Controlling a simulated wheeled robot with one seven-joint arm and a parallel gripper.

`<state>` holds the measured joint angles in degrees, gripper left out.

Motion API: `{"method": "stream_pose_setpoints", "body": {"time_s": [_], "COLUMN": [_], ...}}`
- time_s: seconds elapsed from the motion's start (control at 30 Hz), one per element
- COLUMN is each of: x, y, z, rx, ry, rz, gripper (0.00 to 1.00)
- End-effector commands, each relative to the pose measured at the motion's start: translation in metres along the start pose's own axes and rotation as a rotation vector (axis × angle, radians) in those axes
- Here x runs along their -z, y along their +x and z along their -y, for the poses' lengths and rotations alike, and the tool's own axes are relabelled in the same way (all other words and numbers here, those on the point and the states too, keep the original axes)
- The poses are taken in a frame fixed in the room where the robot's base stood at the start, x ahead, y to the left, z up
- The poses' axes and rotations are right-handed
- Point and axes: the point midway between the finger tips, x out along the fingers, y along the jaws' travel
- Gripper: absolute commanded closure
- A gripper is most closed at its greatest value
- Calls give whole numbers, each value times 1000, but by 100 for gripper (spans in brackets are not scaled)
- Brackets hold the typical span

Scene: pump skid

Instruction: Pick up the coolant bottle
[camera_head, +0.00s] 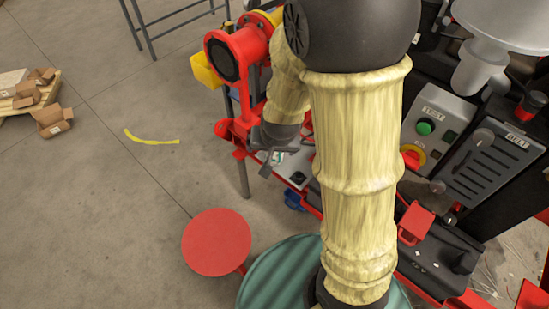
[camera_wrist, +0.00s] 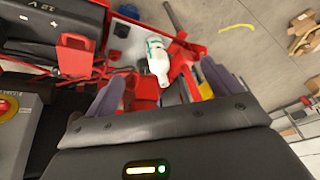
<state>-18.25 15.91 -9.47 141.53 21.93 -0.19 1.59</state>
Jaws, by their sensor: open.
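The coolant bottle (camera_wrist: 157,62), white with a green label, shows in the wrist view between the two grey fingers of my gripper (camera_wrist: 163,76). The fingers are apart, one on each side of the bottle in the picture, and I see no contact. How far the bottle lies beyond the fingertips I cannot tell.
Red skid parts (camera_wrist: 187,62) stand close beside the bottle. A panel with a green button (camera_head: 425,128) and a dark switch box (camera_head: 490,162) stand at right. A round red plate (camera_head: 217,242) is at the front. The floor at left is mostly clear, with a yellow strip (camera_head: 152,138).

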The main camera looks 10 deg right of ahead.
Motion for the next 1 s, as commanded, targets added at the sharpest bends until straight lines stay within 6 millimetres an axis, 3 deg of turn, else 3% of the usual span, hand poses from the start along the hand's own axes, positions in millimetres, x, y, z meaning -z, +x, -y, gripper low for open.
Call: {"method": "stream_pose_setpoints", "body": {"time_s": [0.03, 0.1, 0.3, 0.5, 0.73, 0.87, 1.0], "x": [-8, -8, -11, -18, -31, -41, -48], "y": [40, 72, 156, 223, 271, 281, 278], "z": [5, 11, 18, 20, 26, 34, 41], "rx": [-15, -40, -143, -265, -387, -430, -452], "ry": [22, 62, 148, 185, 181, 169, 163], "rz": [-25, -74, -248, -476, -808, -1006, -1149], "gripper": [10, 10, 10, 10, 10, 10, 10]}}
